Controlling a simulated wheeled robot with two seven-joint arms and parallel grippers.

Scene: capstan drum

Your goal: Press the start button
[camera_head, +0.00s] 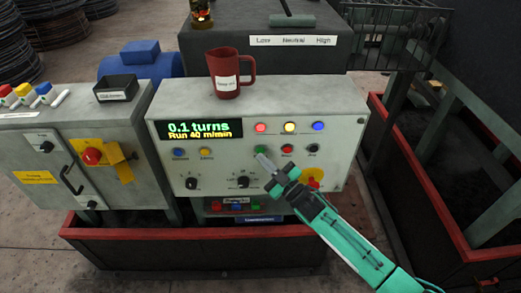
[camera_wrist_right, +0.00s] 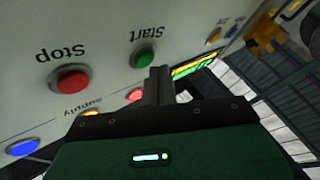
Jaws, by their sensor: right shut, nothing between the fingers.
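The start button is a small green button (camera_wrist_right: 142,58), labelled Start in the right wrist view, where the picture is upside down. In the head view the green button (camera_head: 261,149) is on the control panel front, just above my fingertips. My right gripper (camera_head: 263,160) is shut with nothing in it, its tips close to the button. In the right wrist view the shut fingers (camera_wrist_right: 160,84) point at the panel just beside and below the green button. I cannot tell whether they touch it. My left gripper is not in view.
A red stop button (camera_wrist_right: 70,78) and a black button (camera_head: 312,147) sit beside the green one. A display (camera_head: 201,129) reads 0.1 turns, Run 40 m/min. A yellow-backed red knob (camera_head: 313,180) is below right. A red mug (camera_head: 230,75) stands on the panel top.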

